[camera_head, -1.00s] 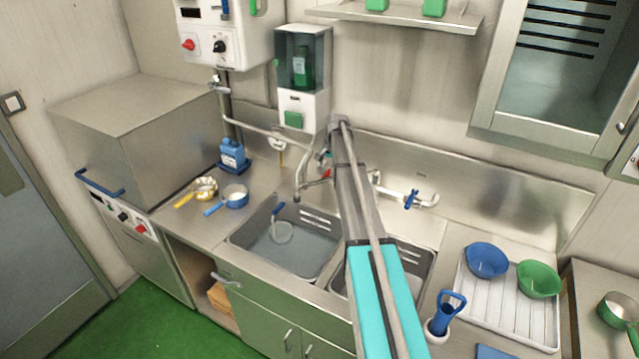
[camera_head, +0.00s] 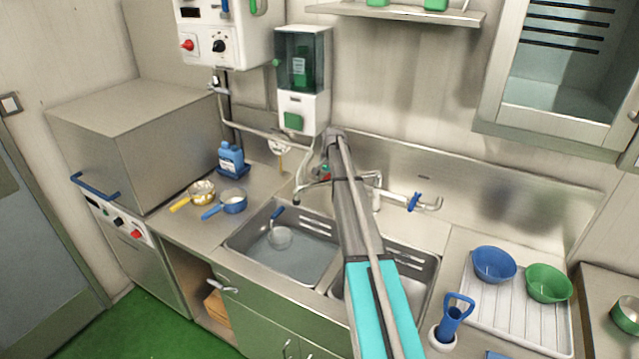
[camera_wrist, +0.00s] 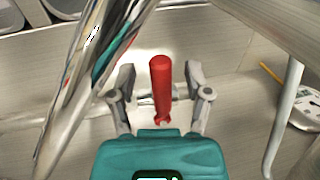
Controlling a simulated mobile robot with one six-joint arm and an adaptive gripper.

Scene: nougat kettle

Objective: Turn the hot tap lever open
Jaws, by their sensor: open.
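The red hot tap lever (camera_wrist: 160,85) stands upright in the wrist view, between the two fingers of my gripper (camera_wrist: 160,70). The fingers are spread, with a gap on each side of the lever. The teal body of my gripper lies just below the lever's lower end. In the head view a small patch of the red lever (camera_head: 326,177) shows beside my arm at the wall behind the sink. My arm hides most of the tap there. The blue tap lever (camera_head: 414,201) is to the right on the same wall fitting.
A soap dispenser (camera_head: 303,80) hangs above. A blue bottle (camera_head: 231,157) and pans are on the left counter. Bowls sit on a drainer (camera_head: 520,318) at right.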

